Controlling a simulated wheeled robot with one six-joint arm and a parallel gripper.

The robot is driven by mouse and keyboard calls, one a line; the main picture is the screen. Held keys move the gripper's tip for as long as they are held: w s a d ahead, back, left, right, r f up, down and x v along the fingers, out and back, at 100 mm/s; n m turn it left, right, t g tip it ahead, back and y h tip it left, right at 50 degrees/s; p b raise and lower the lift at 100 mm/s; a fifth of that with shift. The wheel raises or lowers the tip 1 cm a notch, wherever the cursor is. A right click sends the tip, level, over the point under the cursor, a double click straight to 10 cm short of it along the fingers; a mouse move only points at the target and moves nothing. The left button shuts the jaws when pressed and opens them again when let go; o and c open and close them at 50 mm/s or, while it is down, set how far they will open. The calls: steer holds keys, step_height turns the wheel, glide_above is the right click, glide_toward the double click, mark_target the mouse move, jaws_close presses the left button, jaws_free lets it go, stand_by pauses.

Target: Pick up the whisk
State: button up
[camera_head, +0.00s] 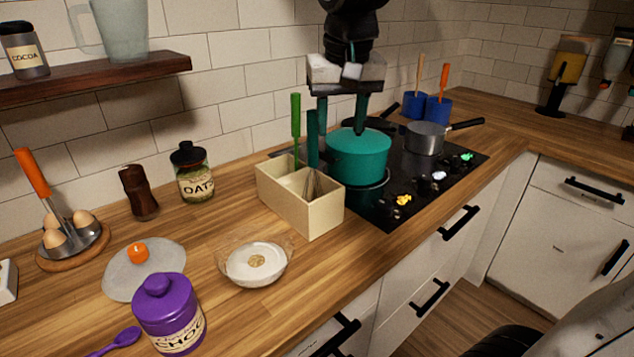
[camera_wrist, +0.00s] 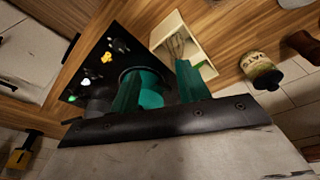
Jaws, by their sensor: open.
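The whisk (camera_head: 312,187) is in the right compartment of a cream utensil box (camera_head: 322,217) on the counter. My gripper (camera_head: 337,146), with two teal fingers, points down above and behind the box, near the teal pot. In the wrist view its fingers (camera_wrist: 155,70) are wide apart with nothing between them, and the whisk is beyond their tips.
A bright green handle (camera_head: 296,128) stands up from the box's left compartment. The teal pot (camera_head: 360,157) sits close to the box's right on the black stove (camera_head: 405,190). A glass bowl (camera_head: 255,264) and an oats jar (camera_head: 192,175) are left of the box.

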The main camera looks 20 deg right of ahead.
steer(key=v, duration=0.2)
glide_above(312, 129)
steer(key=shift+m, duration=0.5)
steer(key=x, duration=0.7)
steer(key=shift+d+f, duration=0.15)
steer(key=shift+f, duration=0.2)
jaws_close()
